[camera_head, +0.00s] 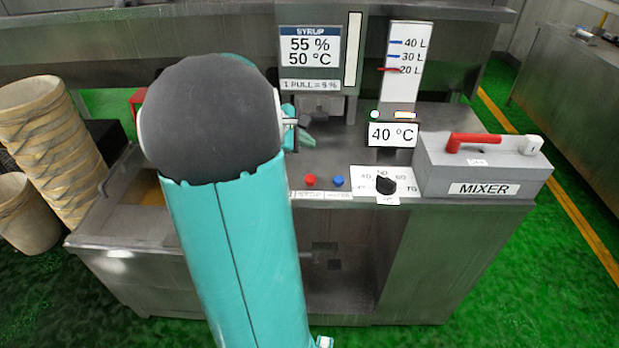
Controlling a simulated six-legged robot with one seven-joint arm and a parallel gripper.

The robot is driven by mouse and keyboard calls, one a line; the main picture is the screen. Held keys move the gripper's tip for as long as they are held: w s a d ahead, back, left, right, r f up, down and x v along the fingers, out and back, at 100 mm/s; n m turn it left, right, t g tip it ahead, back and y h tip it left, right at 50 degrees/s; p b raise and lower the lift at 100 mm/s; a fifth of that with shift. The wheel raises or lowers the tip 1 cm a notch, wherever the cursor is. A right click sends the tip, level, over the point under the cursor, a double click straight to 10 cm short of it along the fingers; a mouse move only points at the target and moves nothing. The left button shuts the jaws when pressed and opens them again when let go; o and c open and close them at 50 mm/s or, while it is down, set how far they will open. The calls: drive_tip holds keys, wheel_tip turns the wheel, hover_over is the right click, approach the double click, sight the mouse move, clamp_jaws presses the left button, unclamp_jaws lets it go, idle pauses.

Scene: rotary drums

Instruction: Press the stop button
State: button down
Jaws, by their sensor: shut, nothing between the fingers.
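A red button (310,181) sits on the front part of the steel counter, left of a blue button (338,181). The small label under the red button appears to read STOP. My gripper (305,133) shows in part just right of my arm's dark round joint. It is shut and empty, above and behind the red button in the picture, apart from it. My teal arm hides the counter left of the red button, so anything there cannot be seen.
A black dial (386,186) on a white scale is right of the buttons. A grey mixer box (483,165) with a red lever stands further right. A 40 °C display (392,134) and a syrup panel (310,58) stand behind. Stacked baskets (55,135) are at left.

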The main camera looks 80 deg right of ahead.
sight(306, 179)
drive_tip(key=shift+f, duration=5.4)
drive_tip(key=shift+r, duration=1.05)
drive_tip(key=shift+r, duration=2.5)
